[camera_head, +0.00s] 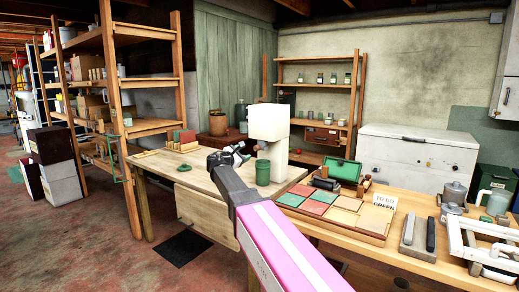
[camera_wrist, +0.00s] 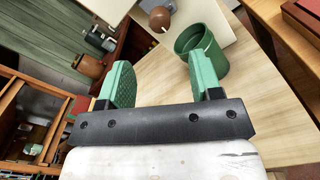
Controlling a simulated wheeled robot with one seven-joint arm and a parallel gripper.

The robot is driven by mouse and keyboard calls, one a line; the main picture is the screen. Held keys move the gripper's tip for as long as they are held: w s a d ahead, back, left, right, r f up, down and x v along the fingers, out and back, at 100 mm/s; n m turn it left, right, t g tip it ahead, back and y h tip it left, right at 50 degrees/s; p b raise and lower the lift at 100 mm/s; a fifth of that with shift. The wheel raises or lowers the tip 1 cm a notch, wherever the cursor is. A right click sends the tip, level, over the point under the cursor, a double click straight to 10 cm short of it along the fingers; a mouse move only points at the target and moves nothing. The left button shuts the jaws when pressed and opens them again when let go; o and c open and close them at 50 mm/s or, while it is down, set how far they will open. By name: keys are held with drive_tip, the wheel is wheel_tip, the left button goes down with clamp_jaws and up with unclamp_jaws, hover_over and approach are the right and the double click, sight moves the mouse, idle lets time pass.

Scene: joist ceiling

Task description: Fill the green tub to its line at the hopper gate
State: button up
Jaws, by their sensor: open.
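The green tub (camera_head: 263,173) stands upright on the wooden table, at the foot of the white hopper (camera_head: 269,121). In the wrist view the tub (camera_wrist: 213,52) is just beyond the right finger; its open mouth shows green inner wall, and no fill line or contents can be made out. A brown knob (camera_wrist: 160,18) shows near the hopper's white base in the wrist view. My gripper (camera_wrist: 158,62) is open and empty, its green fingers apart. In the head view my gripper (camera_head: 232,154) is left of the tub and not around it. I cannot make out the gate clearly.
The wooden table (camera_head: 205,176) has bare room left of my gripper. A tray of coloured squares (camera_head: 335,211) and an open green box (camera_head: 343,171) lie right of the tub. A pegged wooden rack (camera_head: 160,150) is at the back left. Tall shelves (camera_head: 112,80) stand further left.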

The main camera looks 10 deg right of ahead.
sight(255, 149)
drive_tip(key=x, duration=1)
drive_tip(key=shift+w+d, duration=0.2)
drive_tip(key=c, duration=1)
drive_tip(key=shift+v, duration=1.55)
drive_tip(key=shift+c, duration=0.2)
drive_tip(key=o, duration=1)
drive_tip(key=shift+o, duration=0.2)
drive_tip(key=v, duration=1)
drive_tip(key=shift+s+a, duration=0.25)
